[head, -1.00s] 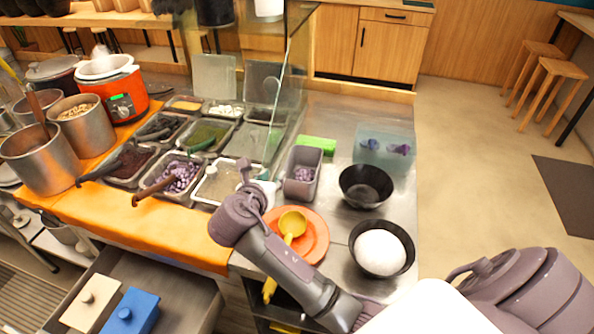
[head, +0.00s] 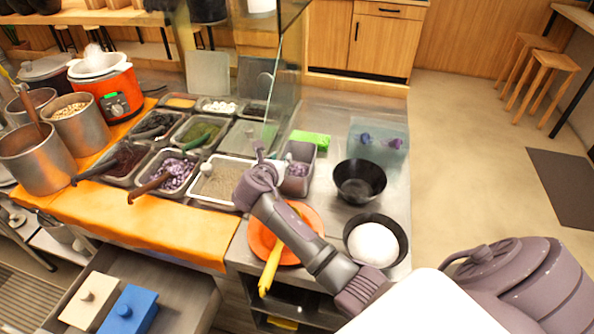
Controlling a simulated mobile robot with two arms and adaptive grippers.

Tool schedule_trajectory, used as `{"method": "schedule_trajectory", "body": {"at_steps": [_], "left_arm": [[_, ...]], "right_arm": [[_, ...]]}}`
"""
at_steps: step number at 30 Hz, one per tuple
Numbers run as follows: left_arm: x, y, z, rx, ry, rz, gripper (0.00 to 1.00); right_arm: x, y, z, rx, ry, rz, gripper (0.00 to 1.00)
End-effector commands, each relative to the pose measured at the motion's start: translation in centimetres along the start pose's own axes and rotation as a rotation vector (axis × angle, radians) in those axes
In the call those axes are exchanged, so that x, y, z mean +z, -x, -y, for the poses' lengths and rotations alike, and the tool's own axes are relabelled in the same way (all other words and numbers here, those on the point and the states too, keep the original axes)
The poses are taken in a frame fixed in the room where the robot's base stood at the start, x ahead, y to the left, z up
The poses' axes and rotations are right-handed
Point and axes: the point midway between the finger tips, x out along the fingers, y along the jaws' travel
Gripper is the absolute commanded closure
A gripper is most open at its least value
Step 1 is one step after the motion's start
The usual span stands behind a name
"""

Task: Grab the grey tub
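The grey tub (head: 307,157) stands on the steel counter, right of the sunken topping pans, with purple beans inside. My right gripper (head: 259,150) is at the tub's left side, its slim fingers pointing away from me. The gripper and wrist cover part of the tub's left and near side. I cannot tell whether the fingers touch the tub or how far apart they are. My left gripper is not in view.
An orange plate (head: 312,222) with a yellow ladle (head: 269,272) lies under my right forearm. A black bowl (head: 360,182), a bowl of white food (head: 374,244), a green block (head: 311,139) and a clear bin (head: 379,138) stand nearby. A glass screen (head: 290,65) rises behind.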

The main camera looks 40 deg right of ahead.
Motion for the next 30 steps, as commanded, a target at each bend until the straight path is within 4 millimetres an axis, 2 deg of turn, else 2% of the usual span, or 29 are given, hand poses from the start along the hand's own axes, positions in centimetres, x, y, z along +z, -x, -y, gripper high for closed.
{"method": "schedule_trajectory", "body": {"at_steps": [3, 9, 30], "left_arm": [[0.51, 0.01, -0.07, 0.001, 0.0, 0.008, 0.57], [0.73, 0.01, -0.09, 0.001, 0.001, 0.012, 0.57], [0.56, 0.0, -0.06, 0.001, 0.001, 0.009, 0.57]], "right_arm": [[0.02, 0.03, 0.0, 0.0, 0.0, 0.0, 0.69], [0.01, 0.05, 0.0, 0.0, 0.0, 0.0, 1.0], [0.45, 0.21, -0.01, 0.0, -0.001, 0.003, 1.0]]}}
